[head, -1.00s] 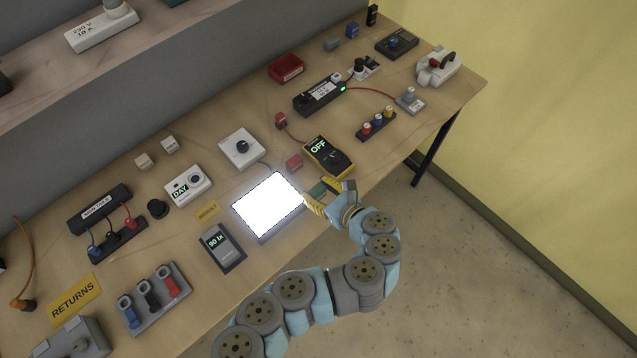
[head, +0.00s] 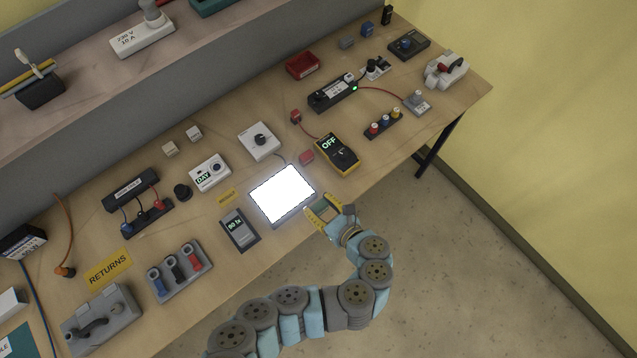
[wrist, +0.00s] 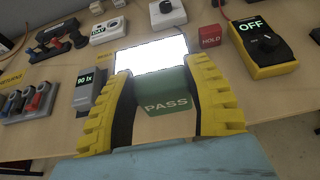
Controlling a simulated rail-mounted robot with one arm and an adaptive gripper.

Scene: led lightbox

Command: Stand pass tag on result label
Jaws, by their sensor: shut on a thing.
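The green pass tag (wrist: 166,103), lettered PASS, is between the two yellow-and-black fingers of my gripper (wrist: 165,115) in the wrist view. The fingers are shut on it, and its lettering faces the wrist camera. In the head view my gripper (head: 319,214) is at the front edge of the bench, just in front of and right of the lit white panel. The yellow result label (head: 227,196) lies flat on the bench, left of the panel and behind the light meter. Nothing stands on it.
A red HOLD block (head: 306,157) and a yellow multimeter (head: 337,154) are behind. A DAY box (head: 209,172) and black knob (head: 182,191) are near the label.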

